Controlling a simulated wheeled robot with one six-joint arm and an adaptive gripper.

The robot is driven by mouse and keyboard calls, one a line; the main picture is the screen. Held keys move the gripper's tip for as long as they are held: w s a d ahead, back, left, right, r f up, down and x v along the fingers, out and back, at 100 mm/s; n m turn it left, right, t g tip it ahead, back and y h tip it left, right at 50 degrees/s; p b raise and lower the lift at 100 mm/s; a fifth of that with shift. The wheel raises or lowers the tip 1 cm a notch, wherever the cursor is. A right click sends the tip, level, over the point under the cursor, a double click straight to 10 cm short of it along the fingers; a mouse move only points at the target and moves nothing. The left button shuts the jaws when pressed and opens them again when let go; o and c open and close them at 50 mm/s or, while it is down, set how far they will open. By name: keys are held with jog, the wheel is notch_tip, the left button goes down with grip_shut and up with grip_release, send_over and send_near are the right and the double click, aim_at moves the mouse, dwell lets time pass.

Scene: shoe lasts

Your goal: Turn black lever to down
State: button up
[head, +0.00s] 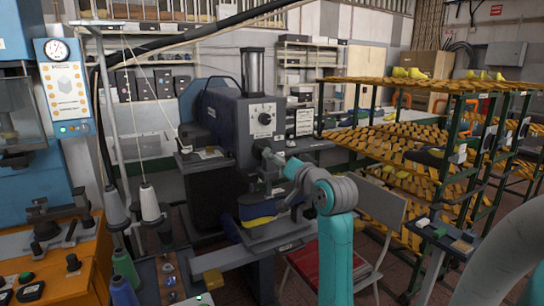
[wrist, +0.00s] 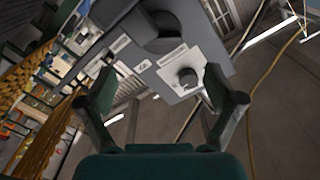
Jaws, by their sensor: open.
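The black lever (wrist: 187,78) looks like a short knob on a white plate on the grey machine's face in the wrist view. In the head view, a small dark control that seems to be the same lever (head: 265,118) is on the front of the dark grey machine (head: 226,122). Which way it points is too small to tell. My gripper (head: 266,154) is in front of the machine, a little below the control. In the wrist view my gripper (wrist: 160,84) is open and empty, with the lever showing between its fingers, nearer the right one. I see no contact.
A green-framed rack (head: 462,130) with orange slatted shelves stands on the right. A chair with a red seat (head: 318,274) is beside my arm. An orange machine base (head: 60,270) and thread cones (head: 150,204) are on the left.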

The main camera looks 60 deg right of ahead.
jog(key=shift+v, duration=1.6)
jog(key=w+a+f+n+y, duration=0.1)
jog(key=a+f, duration=0.8)
jog(key=f, duration=0.3)
jog(key=w+a+f+n+y, duration=0.1)
jog(key=w+a+f, duration=0.1)
jog(key=a+f, duration=0.9)
jog(key=s+a+f+n+y, duration=0.2)
jog(key=s+a+f+n, duration=0.1)
jog(key=s+a+f, duration=0.75)
jog(key=s+a+f+n+y, duration=0.1)
jog(key=s+a+n+y, duration=0.1)
jog(key=s+a+n, duration=0.2)
jog(key=s+a+f+n+y, duration=0.2)
jog(key=s+a, duration=0.7)
jog(key=s, duration=0.8)
jog(key=shift+s+a+f+n+g+y, duration=0.35)
jog(key=shift+n+y, duration=0.25)
jog(key=shift+n, duration=0.6)
